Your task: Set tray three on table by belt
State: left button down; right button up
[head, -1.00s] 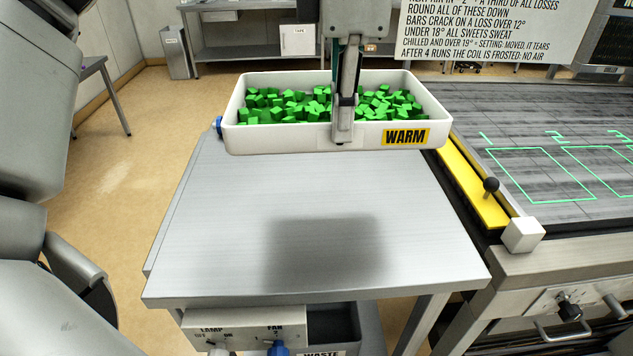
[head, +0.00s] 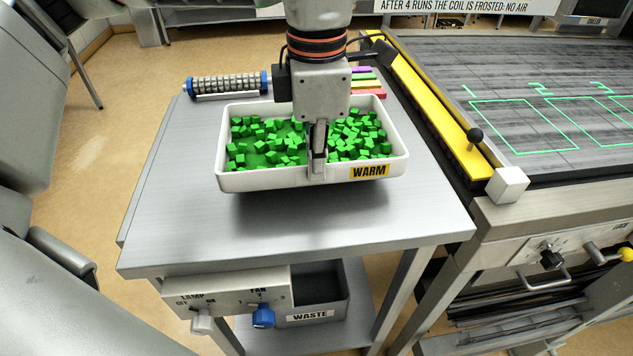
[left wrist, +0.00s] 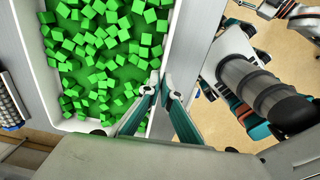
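The white tray (head: 230,180), labelled WARM and full of green cubes (head: 270,140), hangs level, low over the grey table (head: 300,238) by the belt. Its soft shadow lies on the table just in front of it; its underside is hidden. My left gripper (head: 318,168) points down and is shut on the middle of the tray's front wall. In the left wrist view its fingers (left wrist: 164,88) pinch that wall, with the cubes on one side. I see no number on the tray. My right gripper does not show.
A ridged roller (head: 230,85) with blue ends and coloured strips (head: 368,82) lie behind the tray. The dark belt (head: 480,80), with a yellow edge strip (head: 440,115) and white block (head: 508,184), stands right. A WASTE bin (head: 318,312) and knob panel (head: 225,298) sit below. The table's front is clear.

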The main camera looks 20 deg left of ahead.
aim_at(316, 184)
pick_arm(q)
jog(key=shift+f, duration=2.15)
jog(key=shift+f, duration=0.15)
jog(key=c, duration=2.3)
grip_release()
jog(key=shift+c, duration=0.2)
jog(key=shift+o, duration=0.3)
notch_tip(316, 184, up, 12)
jog(key=shift+s+d+p, duration=0.15)
jog(key=shift+s+p, duration=0.05)
jog(key=shift+p, duration=0.15)
